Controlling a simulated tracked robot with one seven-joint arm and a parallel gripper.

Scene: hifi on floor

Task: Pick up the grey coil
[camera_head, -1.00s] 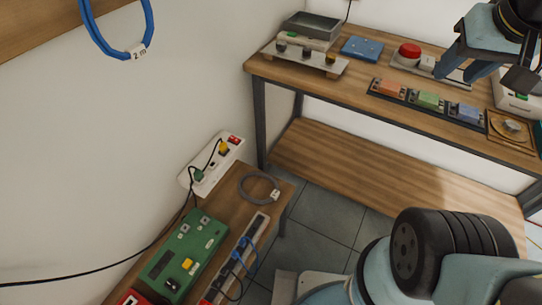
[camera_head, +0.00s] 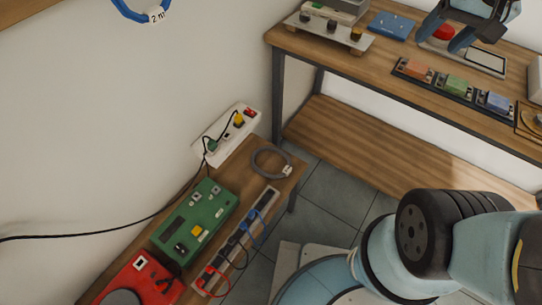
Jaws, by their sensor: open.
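The grey coil (camera_head: 257,158) is a loop of grey cable with a pale tag on its right side. It lies flat at the far right end of the low wooden bench, right of the white power strip. My gripper (camera_head: 445,42) is at the upper right, over the higher workbench and in front of the red button. Its two dark blue-grey fingers are apart with nothing between them. It is well away from the coil.
A white power strip (camera_head: 224,135) with plugs, a green box (camera_head: 195,222), a red device (camera_head: 138,280) and a rail with cables (camera_head: 236,240) share the low bench. A blue coil (camera_head: 140,14) hangs on the wall. The workbench (camera_head: 370,80) holds coloured blocks.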

